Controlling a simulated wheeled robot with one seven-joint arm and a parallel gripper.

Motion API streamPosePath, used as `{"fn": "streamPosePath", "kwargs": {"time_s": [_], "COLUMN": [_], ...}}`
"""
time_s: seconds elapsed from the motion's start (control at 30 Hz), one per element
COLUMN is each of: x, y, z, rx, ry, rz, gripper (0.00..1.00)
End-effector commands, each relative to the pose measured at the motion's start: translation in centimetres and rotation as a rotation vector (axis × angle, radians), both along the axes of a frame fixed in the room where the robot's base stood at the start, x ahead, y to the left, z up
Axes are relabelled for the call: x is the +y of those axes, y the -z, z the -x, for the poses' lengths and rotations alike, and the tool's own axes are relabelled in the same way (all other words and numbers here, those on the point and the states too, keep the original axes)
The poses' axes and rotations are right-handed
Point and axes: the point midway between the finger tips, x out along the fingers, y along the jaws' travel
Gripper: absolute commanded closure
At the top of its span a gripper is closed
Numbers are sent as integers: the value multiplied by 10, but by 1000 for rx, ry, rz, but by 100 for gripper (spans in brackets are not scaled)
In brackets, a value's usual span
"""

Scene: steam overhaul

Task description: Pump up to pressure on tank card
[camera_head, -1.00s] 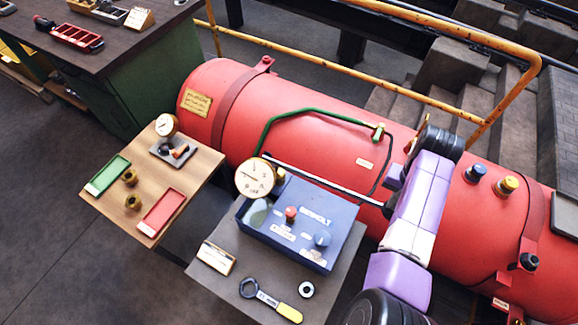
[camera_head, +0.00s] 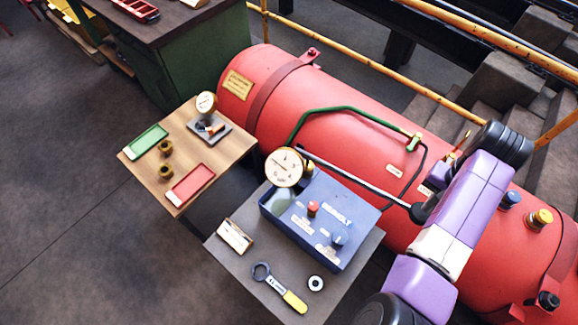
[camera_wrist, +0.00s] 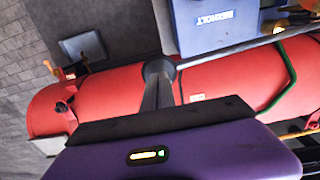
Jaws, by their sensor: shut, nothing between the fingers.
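The red tank (camera_head: 350,135) lies behind the small tables, with a yellow lettered plate (camera_head: 237,84) at its left end; its text is unreadable. The gauge reading is too small to tell. A long metal lever (camera_head: 355,179) runs from behind the gauge to a dark round end (camera_head: 419,212). That end also shows in the wrist view (camera_wrist: 158,68). My gripper (camera_wrist: 159,84) is shut and empty, its fingertips right at that end; contact is unclear.
A card stand (camera_head: 235,236), a yellow-handled wrench (camera_head: 279,288) and a ring (camera_head: 315,283) lie before the box. The wooden table (camera_head: 225,156) bears green and red trays, brass fittings and another gauge. A yellow railing (camera_head: 350,67) runs behind the tank. Floor at left is free.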

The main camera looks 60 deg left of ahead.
Motion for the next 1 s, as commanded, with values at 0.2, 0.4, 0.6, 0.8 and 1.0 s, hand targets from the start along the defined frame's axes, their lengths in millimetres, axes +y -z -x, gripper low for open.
{"fn": "streamPosePath", "kwargs": {"time_s": [0.2, 0.4, 0.6, 0.8, 1.0], "x": [0, 0, 0, 0, 0], "y": [9, 20, 33, 55, 75], "z": [0, 0, 0, 1, 1], "rx": [1, 1, 1, 2, 2], "ry": [0, 0, 0, -1, -2], "rz": [0, 0, 0, 1, 1], "gripper": [100, 100, 100, 100, 100]}}
